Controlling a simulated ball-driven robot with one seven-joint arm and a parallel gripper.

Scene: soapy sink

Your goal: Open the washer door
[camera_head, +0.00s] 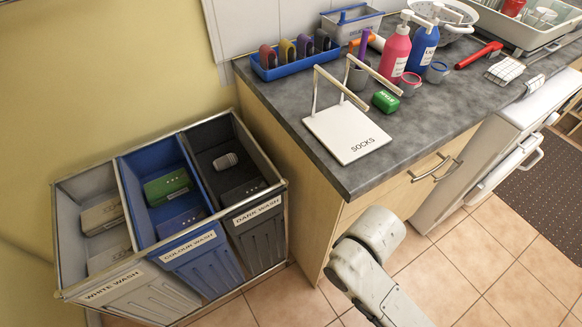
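A white appliance (508,132), which looks like the washer, stands under the counter at the right. Its front is seen steeply from above. A pale handle-like bar (510,168) juts from the front. I cannot tell from this angle whether the door is shut or ajar. A white and grey part of my arm shows at the bottom centre, in front of the wooden cabinet and left of the appliance. My gripper is out of view.
A cabinet handle (430,168) juts out beside the washer. Labelled laundry bins (190,245) stand at left. Tiled floor (490,245) is clear; a dark mat (550,190) lies right.

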